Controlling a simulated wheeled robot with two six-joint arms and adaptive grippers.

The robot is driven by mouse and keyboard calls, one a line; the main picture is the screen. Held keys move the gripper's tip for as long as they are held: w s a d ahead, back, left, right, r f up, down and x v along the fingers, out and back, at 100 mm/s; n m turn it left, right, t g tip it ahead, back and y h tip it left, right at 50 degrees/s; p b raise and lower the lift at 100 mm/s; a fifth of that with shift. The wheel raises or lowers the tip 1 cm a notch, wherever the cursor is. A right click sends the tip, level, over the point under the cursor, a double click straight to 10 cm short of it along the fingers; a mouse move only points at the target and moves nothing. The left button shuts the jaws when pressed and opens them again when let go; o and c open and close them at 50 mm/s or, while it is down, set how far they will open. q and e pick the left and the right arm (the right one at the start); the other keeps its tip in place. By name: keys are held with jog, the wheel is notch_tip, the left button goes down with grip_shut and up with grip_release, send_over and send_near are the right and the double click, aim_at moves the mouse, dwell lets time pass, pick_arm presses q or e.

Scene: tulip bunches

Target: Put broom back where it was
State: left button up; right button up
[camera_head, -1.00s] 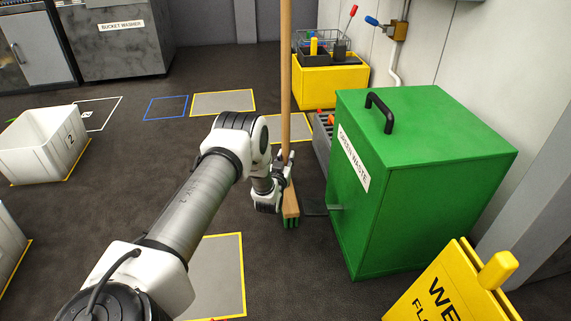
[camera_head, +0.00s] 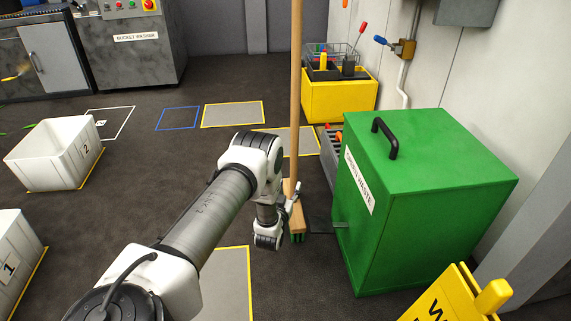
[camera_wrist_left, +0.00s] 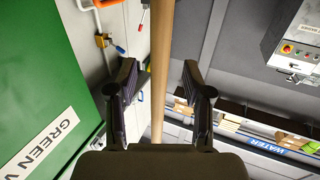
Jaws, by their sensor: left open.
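The broom (camera_head: 295,80) stands upright, its wooden handle running out of the top of the head view. Its head with green bristles (camera_head: 298,237) is low at the floor, left of the green waste bin. My left gripper (camera_head: 294,192) is at the lower part of the handle, just above the broom head. In the left wrist view the handle (camera_wrist_left: 162,60) passes between the two open fingers of my left gripper (camera_wrist_left: 160,85), with gaps on both sides. My right gripper is not in view.
The green waste bin (camera_head: 440,160) stands close on the right. A yellow box of tools (camera_head: 340,97) is behind. A yellow wet-floor sign (camera_head: 455,295) is at front right. White crates (camera_head: 55,155) stand at left. Marked floor areas (camera_head: 232,114) lie open beyond the arm.

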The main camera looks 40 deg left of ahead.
pick_arm(q)
jog(key=p+v, duration=0.1)
jog(key=v, duration=0.3)
jog(key=shift+s+d, duration=0.15)
jog(key=shift+s, duration=0.15)
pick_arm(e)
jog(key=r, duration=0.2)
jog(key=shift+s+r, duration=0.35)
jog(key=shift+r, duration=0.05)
